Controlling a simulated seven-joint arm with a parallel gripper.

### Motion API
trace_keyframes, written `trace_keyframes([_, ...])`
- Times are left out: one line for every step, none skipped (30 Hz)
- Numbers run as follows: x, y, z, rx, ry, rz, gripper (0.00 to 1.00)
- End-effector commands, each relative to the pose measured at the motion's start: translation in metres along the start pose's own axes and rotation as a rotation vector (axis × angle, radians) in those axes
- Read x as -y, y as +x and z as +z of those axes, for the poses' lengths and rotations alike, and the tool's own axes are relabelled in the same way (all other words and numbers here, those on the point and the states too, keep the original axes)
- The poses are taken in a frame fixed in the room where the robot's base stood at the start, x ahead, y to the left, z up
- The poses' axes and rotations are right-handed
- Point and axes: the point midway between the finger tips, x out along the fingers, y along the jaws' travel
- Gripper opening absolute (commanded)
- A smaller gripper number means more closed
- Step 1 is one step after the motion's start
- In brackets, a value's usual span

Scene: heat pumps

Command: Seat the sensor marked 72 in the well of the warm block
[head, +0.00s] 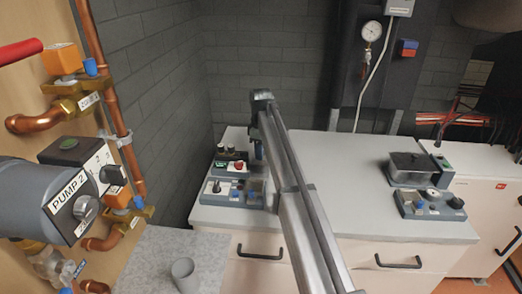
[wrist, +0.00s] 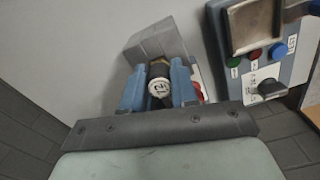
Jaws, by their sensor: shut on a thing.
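My gripper (wrist: 157,72) is shut on a dark sensor with a white end cap (wrist: 158,88), held between its blue fingers in the wrist view. The cap carries dark marks that look like 72, seen at an angle. In the head view my gripper (head: 258,150) is over the left part of the counter, and my arm hides much of what is there. A grey box-like block (wrist: 150,42) shows just beyond the fingers in the wrist view. I cannot tell whether it is the warm block, and no well shows clearly.
Left on the counter (head: 340,215) are a unit with a red knob (head: 238,166) and a control box (head: 219,188). A metal-lidded bath (head: 408,168) and another control box (head: 430,204) stand right. Pump 2 (head: 62,203) is far left. The counter's middle is clear.

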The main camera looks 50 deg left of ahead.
Motion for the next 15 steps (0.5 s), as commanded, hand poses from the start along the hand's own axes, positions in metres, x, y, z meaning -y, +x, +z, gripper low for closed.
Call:
trace_keyframes([0.0, 0.0007, 0.0, 0.0, 0.0, 0.0, 0.0])
trace_keyframes([0.0, 0.001, 0.0, 0.0, 0.0, 0.0, 0.0])
trace_keyframes([0.0001, 0.0015, 0.0001, 0.0, 0.0, 0.0, 0.0])
trace_keyframes([0.0001, 0.0018, 0.0, 0.0, 0.0, 0.0, 0.0])
trace_keyframes([0.0, 0.0022, 0.0001, 0.0, 0.0, 0.0, 0.0])
trace_keyframes([0.0001, 0.0026, 0.0, 0.0, 0.0, 0.0, 0.0])
trace_keyframes([0.0001, 0.003, 0.0001, 0.0, 0.0, 0.0, 0.0])
trace_keyframes([0.0001, 0.0033, 0.0, 0.0, 0.0, 0.0, 0.0])
trace_keyframes([0.0, 0.0038, 0.0, 0.0, 0.0, 0.0, 0.0])
trace_keyframes([0.0, 0.0041, 0.0, 0.0, 0.0, 0.0, 0.0])
trace_keyframes([0.0, 0.0045, 0.0, 0.0, 0.0, 0.0, 0.0])
trace_keyframes([0.0001, 0.005, 0.0001, 0.0, 0.0, 0.0, 0.0])
trace_keyframes([0.0001, 0.0053, 0.0001, 0.0, 0.0, 0.0, 0.0])
trace_keyframes([0.0001, 0.0056, 0.0001, 0.0, 0.0, 0.0, 0.0])
trace_keyframes([0.0001, 0.0061, 0.0001, 0.0, 0.0, 0.0, 0.0])
